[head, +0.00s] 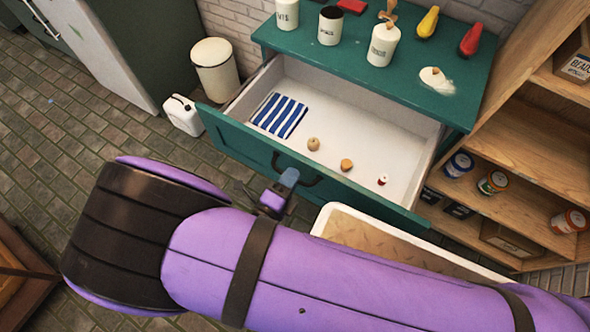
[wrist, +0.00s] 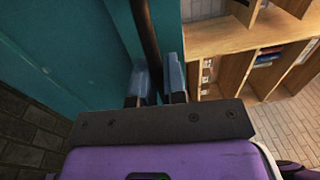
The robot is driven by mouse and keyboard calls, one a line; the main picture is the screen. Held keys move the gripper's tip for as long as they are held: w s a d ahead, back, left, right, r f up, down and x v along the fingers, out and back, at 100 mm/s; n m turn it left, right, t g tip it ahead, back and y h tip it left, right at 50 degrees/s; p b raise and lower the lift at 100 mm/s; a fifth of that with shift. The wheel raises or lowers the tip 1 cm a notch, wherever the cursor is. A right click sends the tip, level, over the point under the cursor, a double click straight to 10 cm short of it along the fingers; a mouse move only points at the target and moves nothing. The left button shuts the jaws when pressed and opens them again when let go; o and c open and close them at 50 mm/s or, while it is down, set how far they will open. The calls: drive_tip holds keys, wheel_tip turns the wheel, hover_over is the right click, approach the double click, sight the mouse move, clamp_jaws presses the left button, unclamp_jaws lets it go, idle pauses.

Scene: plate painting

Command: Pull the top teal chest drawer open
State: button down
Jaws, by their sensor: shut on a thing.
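The teal chest's top drawer (head: 240,144) stands pulled far out in the head view. Its inside is white and holds a blue-and-white striped cloth (head: 280,115) and several small round items. The drawer's dark curved handle (head: 312,182) is on the teal front; it also shows in the wrist view (wrist: 147,35). My gripper (head: 288,179) is at the handle, and in the wrist view its two blue-grey fingers (wrist: 157,82) are shut with the handle bar between them. My purple arm hides part of the floor before the chest.
A wooden shelf (head: 525,145) with cans is close on the right. A white-rimmed tray (head: 330,212) lies below the drawer. A bin (head: 215,70) and white jug (head: 182,115) stand left.

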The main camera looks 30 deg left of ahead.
drive_tip(key=shift+s, duration=0.45)
drive_tip(key=c, duration=1.2)
unclamp_jaws()
